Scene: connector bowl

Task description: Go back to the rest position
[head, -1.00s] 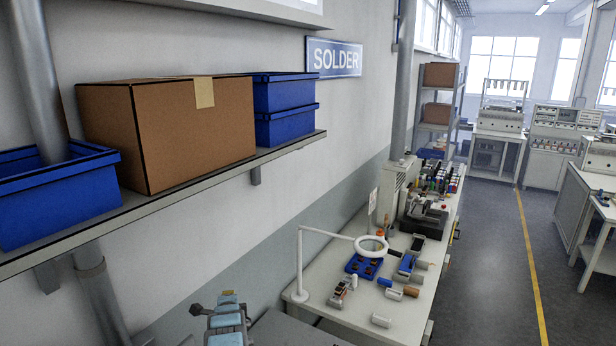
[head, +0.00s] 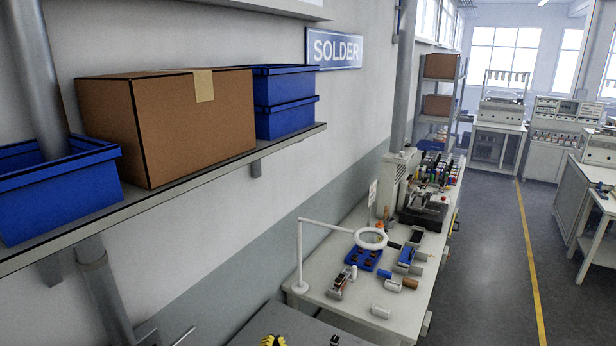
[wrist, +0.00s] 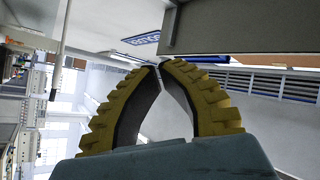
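My gripper (wrist: 160,66) shows in the wrist view with two curved yellow ribbed fingers. Their tips meet, and the space between them is empty, so it is shut on nothing. In the head view only a small yellow piece of my gripper (head: 272,341) shows at the bottom edge; the rest is cut off. It is in front of the wall, left of the white workbench (head: 345,306), and apart from the things on the bench.
A wall shelf (head: 225,165) at the left holds a cardboard box (head: 175,130) and blue bins (head: 285,105). A magnifier lamp (head: 371,238), a blue tray (head: 363,258) and several small parts stand on the bench. The aisle floor (head: 480,260) on the right is clear.

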